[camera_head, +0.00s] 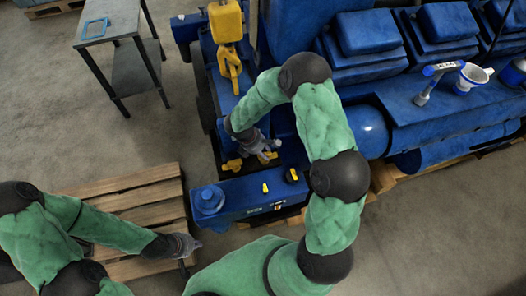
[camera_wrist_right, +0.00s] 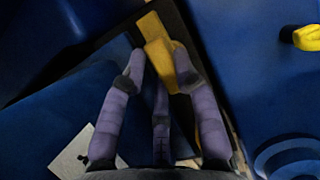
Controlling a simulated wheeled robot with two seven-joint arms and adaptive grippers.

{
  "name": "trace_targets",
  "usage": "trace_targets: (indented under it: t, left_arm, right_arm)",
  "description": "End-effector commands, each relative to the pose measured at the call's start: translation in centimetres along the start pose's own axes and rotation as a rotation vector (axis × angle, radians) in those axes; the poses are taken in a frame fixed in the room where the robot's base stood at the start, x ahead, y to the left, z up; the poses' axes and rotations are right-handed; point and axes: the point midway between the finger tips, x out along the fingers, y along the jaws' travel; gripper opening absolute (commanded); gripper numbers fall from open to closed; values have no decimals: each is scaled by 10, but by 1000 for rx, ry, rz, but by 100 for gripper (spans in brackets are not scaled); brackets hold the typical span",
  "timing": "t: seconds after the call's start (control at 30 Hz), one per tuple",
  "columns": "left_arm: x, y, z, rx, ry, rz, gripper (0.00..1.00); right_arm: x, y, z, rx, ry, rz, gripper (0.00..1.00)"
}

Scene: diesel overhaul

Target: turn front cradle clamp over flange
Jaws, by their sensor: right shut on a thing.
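A yellow clamp (camera_wrist_right: 158,35) lies between the fingers of my right gripper (camera_wrist_right: 160,60) in the right wrist view, and the fingers are closed on it. In the head view my right gripper (camera_head: 266,149) is at the near end of the blue engine, with a yellow part (camera_head: 265,157) of the clamp at its fingertips. Another yellow piece (camera_head: 233,164) lies just left of it. The flange itself I cannot make out clearly behind the hand and arm. My left gripper (camera_head: 190,245) hangs above the wooden pallet, away from the engine; its finger opening is too small to tell.
A blue box (camera_head: 240,200) with yellow-black knobs and a round blue cap (camera_head: 209,197) stands in front of the clamp. A yellow hoist hook (camera_head: 229,65) hangs behind. A wooden pallet (camera_head: 130,200) lies at left, with a metal table (camera_head: 112,25) beyond. Open floor is between.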

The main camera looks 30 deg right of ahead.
Motion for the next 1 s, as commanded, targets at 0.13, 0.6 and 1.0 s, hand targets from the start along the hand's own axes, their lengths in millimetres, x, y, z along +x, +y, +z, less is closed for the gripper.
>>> trace_targets:
  t: [0.13, 0.6, 1.0]
  left_arm:
    - [6, -2, 0, 0, 0, 0, 0]
    - [33, -12, -1, 0, 0, 0, 0]
    - [51, -18, -2, 0, 0, 0, 0]
  right_arm:
    - [1, -1, -1, -48, 0, 20, 0]
    - [2, -3, -3, -402, -1, 168, 0]
    - [1, -6, -2, -751, 1, 313, 0]
